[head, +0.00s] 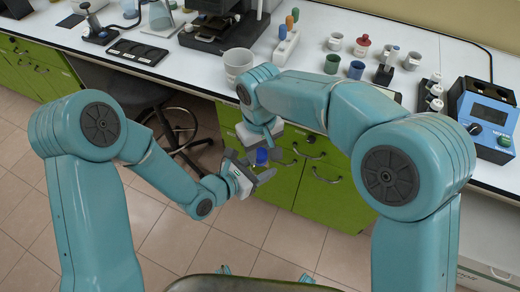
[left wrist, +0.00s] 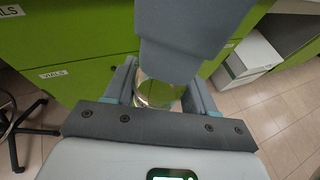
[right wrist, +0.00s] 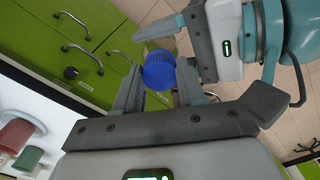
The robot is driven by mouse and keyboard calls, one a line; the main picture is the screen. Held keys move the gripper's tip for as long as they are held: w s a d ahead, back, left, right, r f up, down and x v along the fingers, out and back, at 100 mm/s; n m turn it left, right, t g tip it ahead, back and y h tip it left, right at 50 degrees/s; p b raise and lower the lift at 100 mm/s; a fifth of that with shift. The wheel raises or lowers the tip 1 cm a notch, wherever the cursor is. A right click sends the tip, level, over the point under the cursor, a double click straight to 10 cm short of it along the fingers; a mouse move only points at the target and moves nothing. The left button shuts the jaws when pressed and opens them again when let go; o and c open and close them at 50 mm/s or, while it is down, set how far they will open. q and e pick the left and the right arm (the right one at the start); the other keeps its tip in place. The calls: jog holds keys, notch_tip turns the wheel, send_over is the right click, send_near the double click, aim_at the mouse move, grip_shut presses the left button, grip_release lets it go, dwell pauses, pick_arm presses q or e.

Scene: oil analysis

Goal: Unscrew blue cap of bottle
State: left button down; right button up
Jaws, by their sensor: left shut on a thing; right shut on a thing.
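The blue cap (head: 262,157) is in the air in front of the green drawers, between my two grippers. My right gripper (right wrist: 160,82) comes from above and is shut on the ribbed blue cap (right wrist: 159,69), seen between its fingers in the right wrist view. My left gripper (left wrist: 160,88) comes from the left and is shut on the clear glass bottle (left wrist: 154,92), which holds a little pale liquid. The right gripper covers the bottle's top in the left wrist view. Whether cap and bottle are still joined cannot be told.
The white bench (head: 205,75) stands behind, with green drawers (head: 330,175) below. On it are a white beaker (head: 238,62), several colored pots and a blue instrument (head: 487,115). A stool (head: 175,125) stands left of the drawers. The tiled floor in front is open.

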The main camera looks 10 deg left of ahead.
jog(key=shift+r, duration=0.95)
jog(key=shift+r, duration=0.1)
